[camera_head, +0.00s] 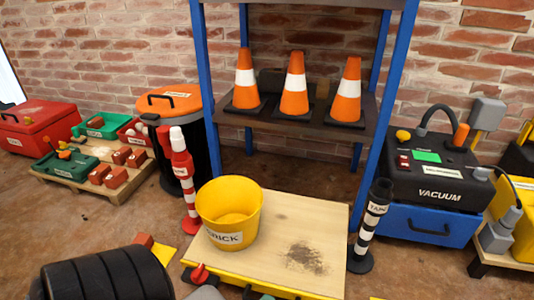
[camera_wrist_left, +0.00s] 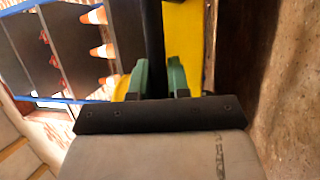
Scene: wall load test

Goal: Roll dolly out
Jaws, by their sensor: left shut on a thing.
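The dolly (camera_head: 300,215) is a low platform with a pale wooden top, a dark smudge and a yellow front edge. It stands in front of the blue-posted shelf. A yellow bucket (camera_head: 228,205) labelled BRICK stands upright on its left part. My left gripper (camera_head: 257,294) is at the dolly's front edge, mostly cut off by the bottom of the head view. In the left wrist view its green fingers (camera_wrist_left: 157,80) are shut on a black bar (camera_wrist_left: 153,45), with yellow surfaces on both sides. What the bar joins is hidden. My right gripper is not in view.
A red-white post (camera_head: 183,180) stands close to the dolly's left; a black-white TAPE post (camera_head: 370,225) stands close to its right. Shelf (camera_head: 255,125) with cones is behind. A blue box with vacuum (camera_head: 440,185) is right, a loaded pallet (camera_head: 90,180) left. Floor between pallet and dolly is mostly clear.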

